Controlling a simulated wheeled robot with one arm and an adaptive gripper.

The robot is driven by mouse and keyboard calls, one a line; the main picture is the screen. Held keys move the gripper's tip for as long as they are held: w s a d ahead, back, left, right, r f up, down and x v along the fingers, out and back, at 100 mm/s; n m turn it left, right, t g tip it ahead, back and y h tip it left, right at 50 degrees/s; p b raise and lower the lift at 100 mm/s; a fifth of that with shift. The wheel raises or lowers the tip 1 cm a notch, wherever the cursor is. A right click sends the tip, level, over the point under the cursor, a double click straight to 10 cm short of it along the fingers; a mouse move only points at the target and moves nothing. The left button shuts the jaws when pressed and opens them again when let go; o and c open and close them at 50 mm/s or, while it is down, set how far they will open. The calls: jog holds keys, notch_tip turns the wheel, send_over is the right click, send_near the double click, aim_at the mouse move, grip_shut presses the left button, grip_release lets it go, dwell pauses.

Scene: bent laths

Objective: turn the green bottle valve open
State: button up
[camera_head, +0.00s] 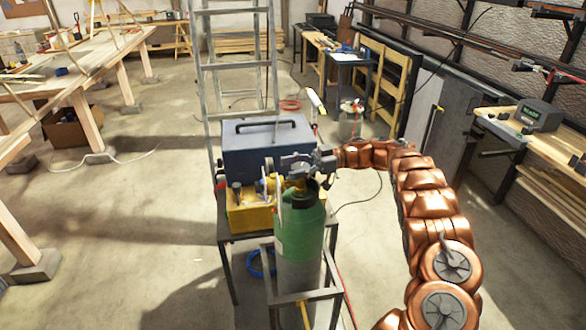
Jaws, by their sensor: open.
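The green gas bottle (300,235) stands upright in a grey metal frame at the centre, green at the shoulder and greyer below. A small brass valve (297,172) shows at its top, partly covered by my gripper. My gripper (274,168) reaches in from the right at the height of the valve, its fingers pointing left. It is open, and nothing is seen held in it. The fingers overlap the valve in the picture; I cannot tell whether they touch it or are around it.
A blue-grey case (262,145) with a handle and a yellow box (248,215) stand on a cart just behind the bottle. A ladder (206,80) rises behind them. A workbench (540,150) is at the right. Open floor (130,215) lies to the left.

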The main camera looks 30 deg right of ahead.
notch_tip(320, 180, up, 10)
jog(key=shift+f, duration=0.15)
dwell(0.3)
